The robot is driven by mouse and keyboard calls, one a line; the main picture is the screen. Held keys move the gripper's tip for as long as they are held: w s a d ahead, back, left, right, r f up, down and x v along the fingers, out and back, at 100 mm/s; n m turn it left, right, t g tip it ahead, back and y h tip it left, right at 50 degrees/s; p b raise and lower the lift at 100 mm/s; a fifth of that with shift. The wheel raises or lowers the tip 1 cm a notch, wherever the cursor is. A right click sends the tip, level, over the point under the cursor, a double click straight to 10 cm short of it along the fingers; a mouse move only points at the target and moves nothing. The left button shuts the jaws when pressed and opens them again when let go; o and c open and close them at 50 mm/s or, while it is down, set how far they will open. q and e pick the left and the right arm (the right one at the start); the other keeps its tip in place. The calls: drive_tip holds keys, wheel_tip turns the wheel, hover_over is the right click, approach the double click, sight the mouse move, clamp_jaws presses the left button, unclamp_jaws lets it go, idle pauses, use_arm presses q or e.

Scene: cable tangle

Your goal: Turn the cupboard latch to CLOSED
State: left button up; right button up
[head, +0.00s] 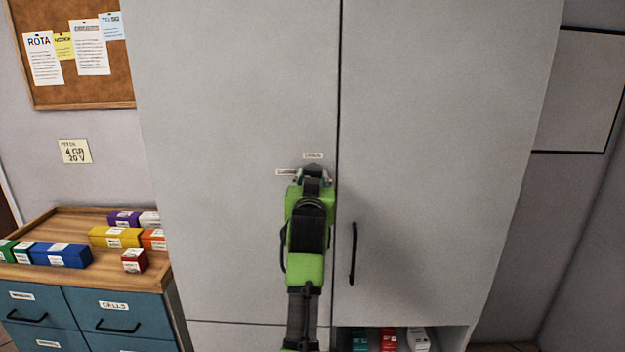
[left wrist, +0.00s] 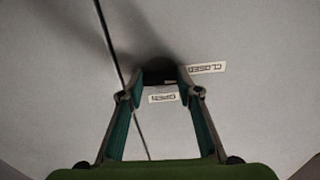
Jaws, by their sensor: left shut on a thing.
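The cupboard latch (left wrist: 160,73) is a dark piece on the left door of the tall grey cupboard (head: 240,90), close to the seam between the doors. In the left wrist view, a CLOSED label (left wrist: 206,68) sits right of it and an OPEN label (left wrist: 162,97) below it. In the head view, these small labels show left of the latch (head: 287,172) and above it (head: 313,156). My left gripper (head: 313,176) is shut on the latch, with one finger on either side. It hides most of the latch in the head view, so its exact angle is unclear.
A black door handle (head: 352,254) stands on the right door, just right of my arm. A drawer unit (head: 120,302) with several coloured boxes on its wooden top is at the left. An open shelf with small boxes (head: 388,340) lies below the right door.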

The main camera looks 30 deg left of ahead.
sight(314, 134)
use_arm(q)
drive_tip(key=shift+n, duration=0.4)
drive_tip(key=o, duration=1.1)
drive_tip(key=shift+o, duration=0.2)
wheel_tip(314, 134, up, 10)
drive_tip(key=shift+f, duration=0.1)
